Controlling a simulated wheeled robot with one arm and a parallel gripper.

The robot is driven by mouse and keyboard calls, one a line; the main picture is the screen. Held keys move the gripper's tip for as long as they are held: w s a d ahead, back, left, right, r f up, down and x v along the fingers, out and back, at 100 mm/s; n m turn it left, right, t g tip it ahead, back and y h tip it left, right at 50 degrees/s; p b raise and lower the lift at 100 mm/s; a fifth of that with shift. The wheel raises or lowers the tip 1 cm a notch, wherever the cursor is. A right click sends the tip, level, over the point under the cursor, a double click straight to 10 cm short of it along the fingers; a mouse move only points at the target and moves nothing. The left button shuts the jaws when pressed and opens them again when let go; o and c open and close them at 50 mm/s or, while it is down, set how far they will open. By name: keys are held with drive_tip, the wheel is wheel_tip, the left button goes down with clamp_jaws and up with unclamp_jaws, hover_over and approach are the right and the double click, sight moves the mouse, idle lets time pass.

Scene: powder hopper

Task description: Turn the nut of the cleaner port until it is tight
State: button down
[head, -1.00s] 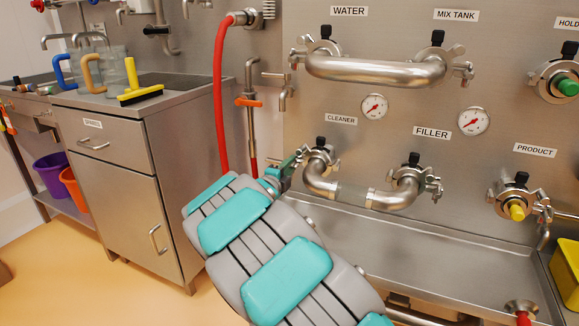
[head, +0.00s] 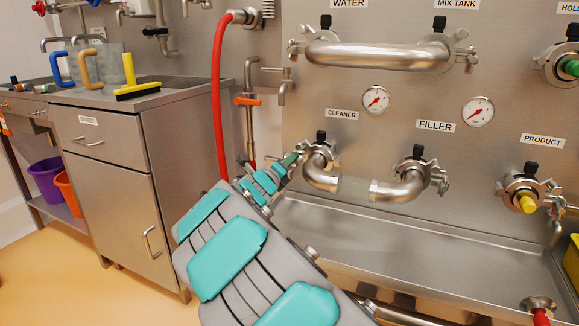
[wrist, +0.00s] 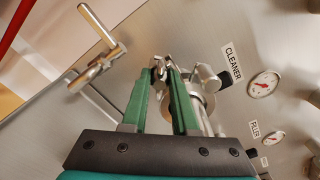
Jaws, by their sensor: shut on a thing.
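The cleaner port (head: 318,155) is on the steel panel under the CLEANER label, with a clamp around its pipe joint. A U-shaped pipe (head: 355,188) joins it to the filler port (head: 416,172). My gripper (head: 297,156) is at the left side of the cleaner port clamp. In the wrist view, the green fingers of my gripper (wrist: 162,76) are closed in on the small metal nut (wrist: 158,66) at their tips. The fingers partly hide the nut and the clamp behind it.
A red hose (head: 219,100) and a tap with an orange handle (head: 247,101) are left of the port. The tap pipe (wrist: 100,65) also shows left of my fingers in the wrist view. A steel trough (head: 420,245) lies below the pipes.

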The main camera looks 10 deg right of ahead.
drive_tip(key=shift+d+f, duration=0.1)
drive_tip(key=shift+f+m+b, duration=0.25)
drive_tip(key=shift+m+b, duration=0.45)
drive_tip(key=shift+b, duration=0.2)
drive_tip(key=m+b, duration=0.4)
drive_tip(key=shift+m+b, duration=0.3)
drive_tip(key=shift+m, duration=0.1)
drive_tip(key=shift+r+m+b, duration=0.2)
drive_tip(key=shift+m+b, duration=0.2)
drive_tip(key=shift+m, duration=0.4)
